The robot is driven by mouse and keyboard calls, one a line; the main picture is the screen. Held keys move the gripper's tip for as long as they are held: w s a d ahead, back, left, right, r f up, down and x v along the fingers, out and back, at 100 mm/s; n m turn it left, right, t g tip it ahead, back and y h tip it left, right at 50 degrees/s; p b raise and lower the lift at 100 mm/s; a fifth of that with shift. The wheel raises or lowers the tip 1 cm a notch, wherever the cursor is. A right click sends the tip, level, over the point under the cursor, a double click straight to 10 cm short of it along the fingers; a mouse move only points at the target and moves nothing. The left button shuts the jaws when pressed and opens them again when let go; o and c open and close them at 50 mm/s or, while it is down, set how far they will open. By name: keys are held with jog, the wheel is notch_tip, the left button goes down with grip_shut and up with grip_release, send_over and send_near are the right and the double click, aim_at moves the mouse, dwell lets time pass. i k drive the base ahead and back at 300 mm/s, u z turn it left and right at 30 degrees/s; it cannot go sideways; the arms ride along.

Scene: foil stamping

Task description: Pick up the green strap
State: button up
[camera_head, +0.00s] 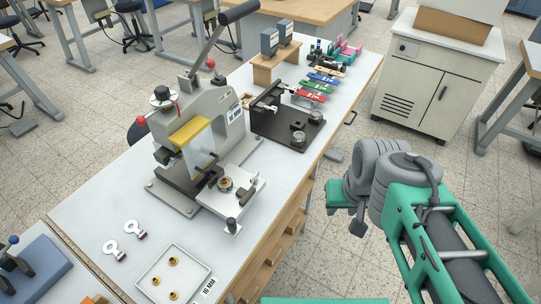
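The green strap (318,87) lies flat on the workbench towards its far right end. It is between a blue strap (324,78) and a red strap (310,96). My gripper (347,208) is at the end of my teal and grey arm, off the bench's right side, nearer the camera than the straps and well apart from them. Its fingers are not clear, so I cannot tell whether it is open or shut.
A foil stamping press (197,145) with a long lever stands mid-bench. A black fixture (287,128) sits just nearer than the straps, and a small wooden stand (276,62) is left of them. A white tray (147,285) is at the near end. A cabinet (436,80) stands right.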

aim_at(316, 86)
jog(key=u, duration=5.05)
jog(key=k, duration=2.9)
jog(key=z, duration=0.5)
